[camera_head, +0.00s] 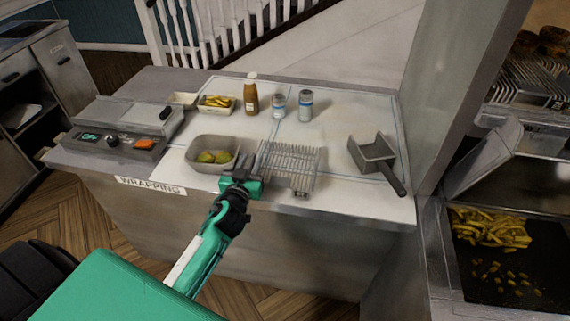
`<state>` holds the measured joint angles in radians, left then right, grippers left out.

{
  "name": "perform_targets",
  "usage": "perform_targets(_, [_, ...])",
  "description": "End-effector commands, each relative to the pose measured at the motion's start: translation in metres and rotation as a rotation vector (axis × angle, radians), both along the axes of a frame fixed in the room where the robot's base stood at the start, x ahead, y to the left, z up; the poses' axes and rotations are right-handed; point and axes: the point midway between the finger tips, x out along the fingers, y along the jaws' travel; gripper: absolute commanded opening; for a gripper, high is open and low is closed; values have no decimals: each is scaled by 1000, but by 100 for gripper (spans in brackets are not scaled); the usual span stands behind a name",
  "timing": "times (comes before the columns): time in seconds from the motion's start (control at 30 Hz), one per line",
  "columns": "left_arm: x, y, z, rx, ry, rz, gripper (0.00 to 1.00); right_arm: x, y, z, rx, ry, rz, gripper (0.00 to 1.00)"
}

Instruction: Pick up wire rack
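The wire rack (291,162) is a grey metal rack of thin parallel bars. It lies on the front middle part of the pale counter. My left gripper (247,168) reaches in over the front edge of the counter, at the rack's left side, between the rack and a grey tub (202,146). Its fingers look dark and small against the rack's left edge. I cannot tell whether they touch the rack or are open or shut. My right gripper is not in view.
The tub holds greenish-yellow food. Behind stand a fries tray (216,103), a brown sauce bottle (251,97) and two cans (279,104) (306,105). A metal scoop (376,156) lies right of the rack. A wrapping machine (124,127) sits left. A grey pillar rises at right.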

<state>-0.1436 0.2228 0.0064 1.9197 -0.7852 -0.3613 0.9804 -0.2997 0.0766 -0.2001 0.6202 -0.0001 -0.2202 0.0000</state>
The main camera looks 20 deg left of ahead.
Motion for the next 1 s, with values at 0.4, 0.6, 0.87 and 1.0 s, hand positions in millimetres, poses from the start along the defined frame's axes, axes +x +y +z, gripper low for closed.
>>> perform_targets(0.4, [0,0,0,0,0,0,0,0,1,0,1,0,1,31])
perform_targets(0.6, [0,0,0,0,0,0,0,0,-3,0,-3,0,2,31])
perform_targets(0.87, [0,0,0,0,1,0,0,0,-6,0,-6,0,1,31])
perform_targets(1.0, [0,0,0,0,1,0,0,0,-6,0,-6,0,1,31])
